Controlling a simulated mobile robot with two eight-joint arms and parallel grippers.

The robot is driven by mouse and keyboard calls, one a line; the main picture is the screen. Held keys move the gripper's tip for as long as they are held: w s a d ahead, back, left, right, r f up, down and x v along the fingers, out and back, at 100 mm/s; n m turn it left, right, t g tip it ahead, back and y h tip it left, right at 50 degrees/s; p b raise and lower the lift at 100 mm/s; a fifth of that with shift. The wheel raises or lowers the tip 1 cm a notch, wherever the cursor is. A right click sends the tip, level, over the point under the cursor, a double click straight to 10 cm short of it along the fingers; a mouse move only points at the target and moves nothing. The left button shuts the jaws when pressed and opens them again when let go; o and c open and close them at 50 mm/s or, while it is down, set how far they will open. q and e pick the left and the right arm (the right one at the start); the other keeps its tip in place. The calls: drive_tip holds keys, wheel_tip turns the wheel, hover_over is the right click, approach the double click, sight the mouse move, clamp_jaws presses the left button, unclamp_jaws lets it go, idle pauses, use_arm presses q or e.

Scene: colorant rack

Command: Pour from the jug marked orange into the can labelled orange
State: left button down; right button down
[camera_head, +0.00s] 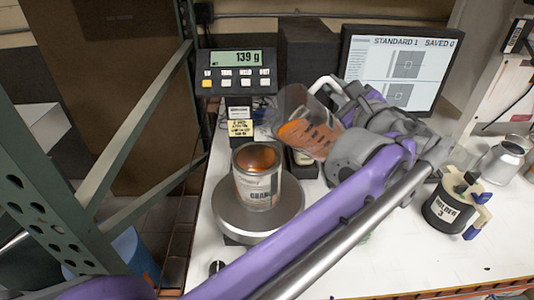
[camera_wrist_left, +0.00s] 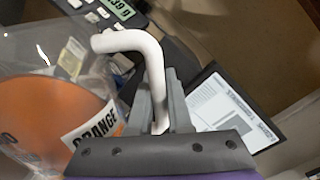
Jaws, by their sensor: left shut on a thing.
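The clear jug (camera_head: 313,137) holds orange liquid and is tilted to the left, above and to the right of the can. Its "ORANGE" label (camera_wrist_left: 94,125) shows in the left wrist view, beside the orange liquid. My left gripper (camera_head: 338,100) is shut on the jug's white handle (camera_wrist_left: 152,60). The can (camera_head: 262,190) stands upright on the round scale plate (camera_head: 285,219); its label is partly readable as "ORAN". Orange shows inside the can. I see no clear stream between jug and can. My right gripper is not in view.
The scale display (camera_head: 236,57) reads 139 g. A monitor (camera_head: 403,68) stands behind my arm. A black container marked "HOLDER 3" (camera_head: 441,214) and a metal cup (camera_head: 502,160) are at the right. A green metal rack post (camera_head: 45,200) is at the left. The front white table is mostly clear.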

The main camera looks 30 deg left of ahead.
use_arm(q)
drive_tip(key=shift+s+a+r, duration=0.15)
drive_tip(key=shift+s+a, duration=0.05)
idle(0.5)
drive_tip(key=shift+w+n, duration=0.15)
drive_tip(key=shift+n, duration=0.15)
drive_tip(key=shift+s+r, duration=0.1)
drive_tip(key=shift+s, duration=0.15)
drive_tip(key=shift+w, duration=0.15)
drive_tip(key=shift+s+a+r, duration=0.1)
drive_tip(key=shift+s, duration=0.1)
drive_tip(key=shift+w, duration=0.15)
drive_tip(key=shift+n, duration=0.3)
